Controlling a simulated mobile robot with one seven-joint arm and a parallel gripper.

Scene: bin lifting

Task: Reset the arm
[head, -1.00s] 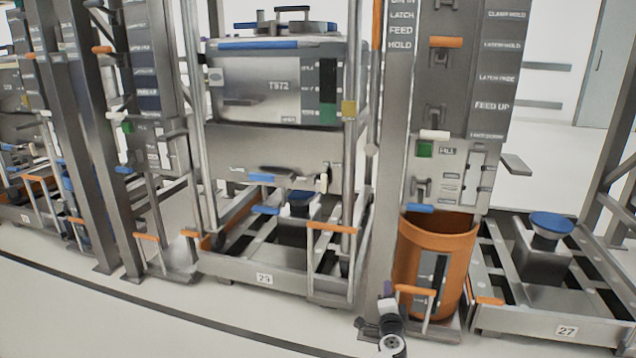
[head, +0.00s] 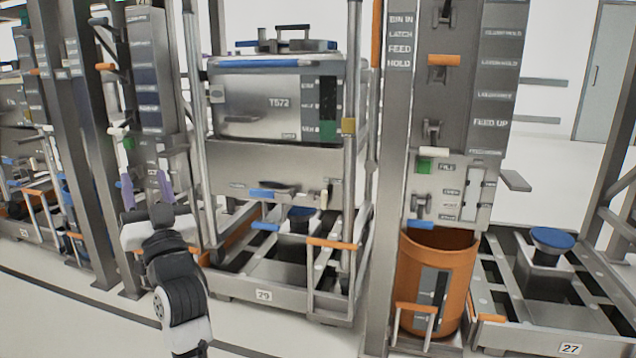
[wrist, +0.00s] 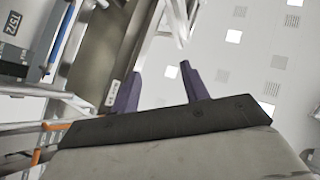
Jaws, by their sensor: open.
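My gripper (head: 147,190) shows at the lower left of the head view, its two purple fingers pointing up and spread apart. It is in front of the grey post and control panel left of the bin station. In the wrist view the two fingers (wrist: 160,92) stand apart with nothing between them. The steel bin marked T572 (head: 262,100) sits in its frame in the middle of the head view, to the right of my gripper and apart from it. Part of that bin (wrist: 22,38) also shows at the upper left of the wrist view.
An orange drum (head: 458,265) stands right of the bin frame, under a panel with levers. A low cart marked 29 (head: 215,284) is below the bin. Another cart marked 27 (head: 590,335) is at the right. The pale floor in front is clear.

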